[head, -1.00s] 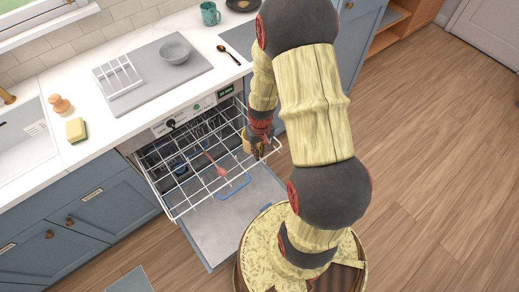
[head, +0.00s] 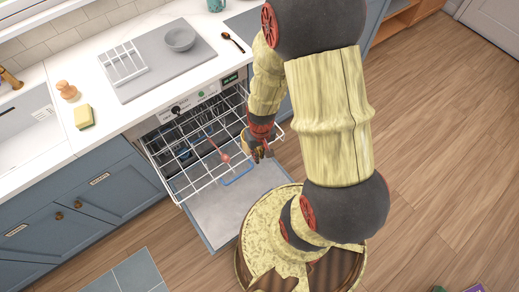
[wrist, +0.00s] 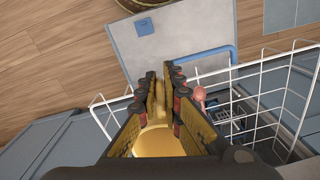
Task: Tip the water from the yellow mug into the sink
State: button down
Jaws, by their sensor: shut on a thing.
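My gripper (head: 263,152) is shut on the yellow mug (head: 246,142), over the right side of the open dishwasher's rack. In the wrist view the mug (wrist: 160,142) shows as a yellow round shape between the dark fingers (wrist: 161,75), with a narrow yellow part further along between them. The fingers hide much of it, and I cannot make out the water or the mug's exact tilt. The white sink (head: 32,140) is at the far left of the head view, set in the counter, away from my gripper and only partly in view.
The dishwasher door (head: 222,212) is down and its wire rack (head: 185,178) is out, with a red utensil (head: 222,156) in it. A sponge (head: 83,116), wooden brush (head: 67,90), and grey board (head: 150,75) with a bowl (head: 180,39) are on the counter.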

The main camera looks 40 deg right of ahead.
jog(key=shift+s+a+r, duration=0.25)
jog(key=shift+r+p, duration=0.3)
jog(key=shift+p, duration=0.1)
notch_tip(320, 180, up, 6)
jog(key=p, duration=0.4)
jog(key=shift+s+a+f, duration=0.15)
jog(key=shift+f, duration=0.1)
